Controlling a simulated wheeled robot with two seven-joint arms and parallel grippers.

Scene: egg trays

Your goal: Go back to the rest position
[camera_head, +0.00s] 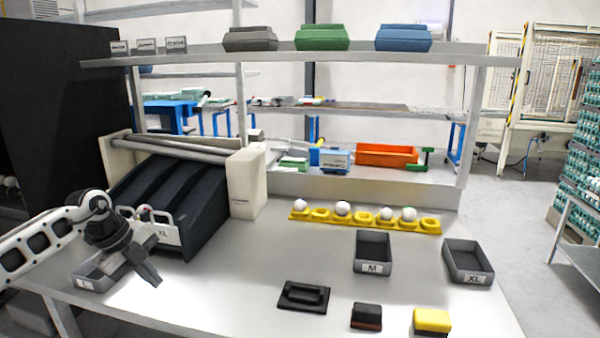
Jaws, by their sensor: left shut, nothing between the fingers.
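My left gripper (150,275) is shut and empty. It hangs over the left end of the table, tilted down and to the right, beside the grey tray marked L (92,282). My left arm comes in from the left edge and covers part of that tray. My right gripper is not in view. A yellow egg holder (320,215) lies across the back of the table with several white eggs (343,208) in its cups; some cups are empty.
A dark sloped chute (175,195) with an XL label stands behind my left gripper. A black flat tool (303,296), a dark block (366,316) and a yellow block (431,320) lie near the front. A shelf (300,56) spans the back. The table's middle (240,270) is clear.

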